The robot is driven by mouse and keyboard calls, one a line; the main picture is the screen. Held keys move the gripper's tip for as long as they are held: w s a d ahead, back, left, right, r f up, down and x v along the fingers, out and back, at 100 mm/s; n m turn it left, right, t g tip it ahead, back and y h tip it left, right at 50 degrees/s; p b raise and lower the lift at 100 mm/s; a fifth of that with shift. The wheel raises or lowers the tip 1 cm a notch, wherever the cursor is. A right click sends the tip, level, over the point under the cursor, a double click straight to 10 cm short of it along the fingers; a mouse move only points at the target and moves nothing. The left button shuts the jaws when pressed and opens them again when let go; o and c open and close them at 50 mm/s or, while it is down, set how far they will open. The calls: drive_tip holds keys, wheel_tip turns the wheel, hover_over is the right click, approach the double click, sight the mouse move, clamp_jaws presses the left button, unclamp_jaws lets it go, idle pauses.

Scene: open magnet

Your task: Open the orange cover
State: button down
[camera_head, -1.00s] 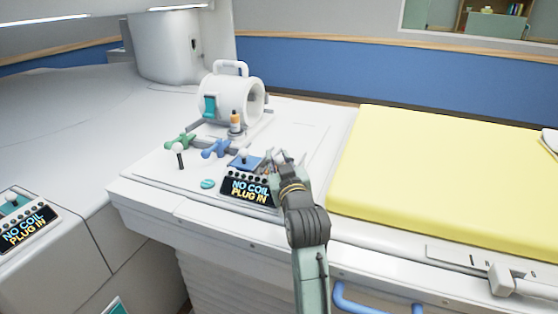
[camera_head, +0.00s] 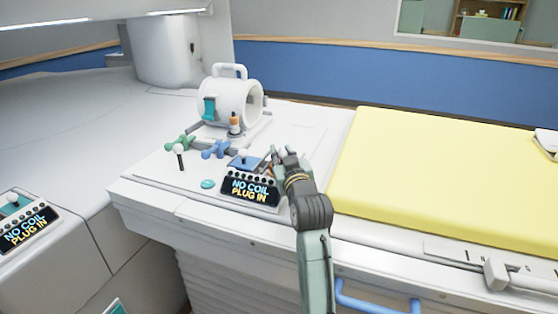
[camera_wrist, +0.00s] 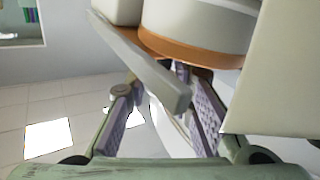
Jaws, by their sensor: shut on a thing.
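A small upright piece with an orange upper part (camera_head: 235,122) stands in front of the white ring-shaped coil (camera_head: 228,100); I cannot tell whether this is the orange cover. My gripper (camera_head: 275,155) is low over the white table's end, right of the blue block with a white knob (camera_head: 243,163) and apart from the orange piece. In the wrist view, a pale grey bar (camera_wrist: 140,60) runs between my fingers (camera_wrist: 160,108), and the gripper is shut on it. An orange-brown band (camera_wrist: 195,46) edges a white round body behind it.
A black "NO COIL PLUG IN" display (camera_head: 250,190) lies close to my wrist. A green clamp (camera_head: 180,142) and a blue clamp (camera_head: 215,150) stand to the left. A yellow pad (camera_head: 440,180) fills the right side. A blue handle (camera_head: 375,304) is at the lower right.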

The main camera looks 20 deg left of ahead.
drive_tip(key=c, duration=1.4)
unclamp_jaws()
drive_tip(key=v, duration=1.2)
